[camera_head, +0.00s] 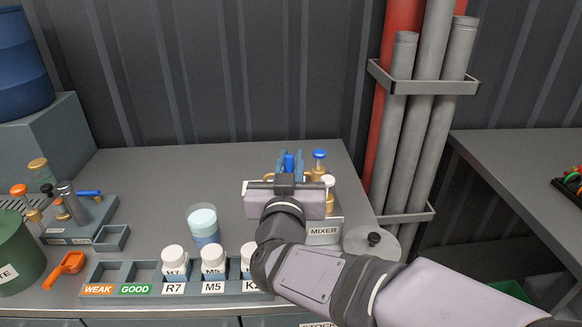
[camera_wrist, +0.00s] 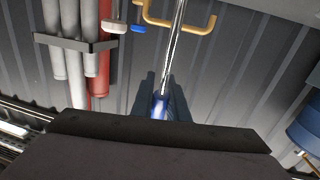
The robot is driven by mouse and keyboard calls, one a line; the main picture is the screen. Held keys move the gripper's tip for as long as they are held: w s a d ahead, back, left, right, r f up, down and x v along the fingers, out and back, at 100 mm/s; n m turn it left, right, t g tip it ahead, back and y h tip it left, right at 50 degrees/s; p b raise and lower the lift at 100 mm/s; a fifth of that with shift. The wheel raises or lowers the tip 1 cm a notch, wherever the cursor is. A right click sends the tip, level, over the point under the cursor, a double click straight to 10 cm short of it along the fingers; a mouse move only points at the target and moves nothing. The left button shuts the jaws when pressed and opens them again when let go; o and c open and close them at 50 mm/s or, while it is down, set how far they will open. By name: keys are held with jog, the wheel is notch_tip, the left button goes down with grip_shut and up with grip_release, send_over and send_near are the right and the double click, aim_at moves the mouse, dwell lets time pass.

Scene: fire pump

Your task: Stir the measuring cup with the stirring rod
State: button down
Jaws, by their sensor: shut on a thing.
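My gripper (camera_head: 290,162) is at the mixer, with its fingers shut on the blue handle of the stirring rod (camera_head: 289,160). In the wrist view the fingers (camera_wrist: 160,100) close on the blue handle, and the rod's thin metal shaft (camera_wrist: 174,45) runs away from them. The rod's far end is not clear. The measuring cup (camera_head: 203,224) is clear with pale blue liquid and stands upright on the counter, left of my gripper and apart from it. The gripper body hides much of the rod in the head view.
The mixer (camera_head: 324,232) with yellow pipes and a blue knob (camera_head: 319,154) stands beside my gripper. A front rack (camera_head: 190,288) holds white bottles. A tool holder (camera_head: 75,228), an orange scoop (camera_head: 65,268) and a green container (camera_head: 17,258) are at left. The counter behind the cup is clear.

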jog(key=shift+w+a+r+p, duration=0.25)
jog(key=shift+r+p, duration=0.1)
jog(key=shift+p, duration=0.1)
jog(key=w+a+r+m+p, duration=0.1)
jog(key=w+a+p, duration=0.3)
jog(key=a+p, duration=0.4)
jog(key=w+a+r+m+g+h+p, duration=0.1)
jog(key=w+a+p, duration=0.4)
jog(key=p, duration=0.9)
jog(key=shift+a+r+m, duration=0.3)
jog(key=shift+a+r, duration=0.6)
jog(key=shift+a, duration=1)
jog(key=shift+f, duration=0.15)
notch_tip(320, 180, down, 14)
jog(key=b, duration=1)
jog(key=shift+b, duration=0.3)
jog(key=shift+a, duration=0.1)
